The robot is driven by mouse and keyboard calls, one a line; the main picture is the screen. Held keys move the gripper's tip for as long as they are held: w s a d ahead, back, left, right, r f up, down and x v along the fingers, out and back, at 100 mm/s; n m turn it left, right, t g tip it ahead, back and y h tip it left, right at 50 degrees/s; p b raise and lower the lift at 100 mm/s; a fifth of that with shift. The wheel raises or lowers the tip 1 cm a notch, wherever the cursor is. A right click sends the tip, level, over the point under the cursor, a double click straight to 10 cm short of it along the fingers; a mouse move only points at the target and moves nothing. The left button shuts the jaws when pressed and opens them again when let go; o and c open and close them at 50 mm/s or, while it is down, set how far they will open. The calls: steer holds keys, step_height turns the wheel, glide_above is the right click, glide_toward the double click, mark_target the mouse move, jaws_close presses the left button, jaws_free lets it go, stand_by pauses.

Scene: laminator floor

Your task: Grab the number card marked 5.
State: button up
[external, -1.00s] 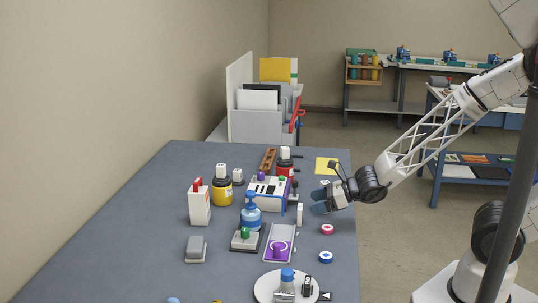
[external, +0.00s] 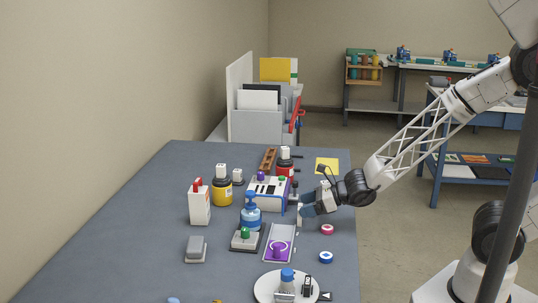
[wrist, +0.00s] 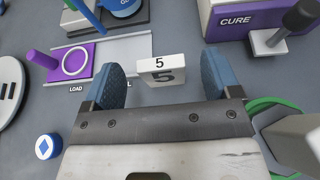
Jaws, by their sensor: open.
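The number card marked 5 (wrist: 162,72) is a small white upright block with a black 5 on its top and front. In the wrist view it stands between the two blue fingertips of my gripper (wrist: 158,85), with gaps on both sides. My gripper is open. In the external view my gripper (external: 308,205) is low over the table's right side. The card (external: 299,215) shows there as a thin white piece beside the fingers, partly hidden by them.
A white and purple box marked CURE (wrist: 240,20) stands close on the right in the wrist view. A purple LOAD plate (wrist: 70,62) lies to the left. A blue-marked round token (wrist: 46,146) and a red-ringed one (external: 327,229) lie nearby. A blue pump bottle (external: 250,215) stands further left.

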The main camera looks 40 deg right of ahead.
steer(key=shift+x, duration=2.1)
steer(key=shift+c, duration=0.2)
steer(key=c, duration=1)
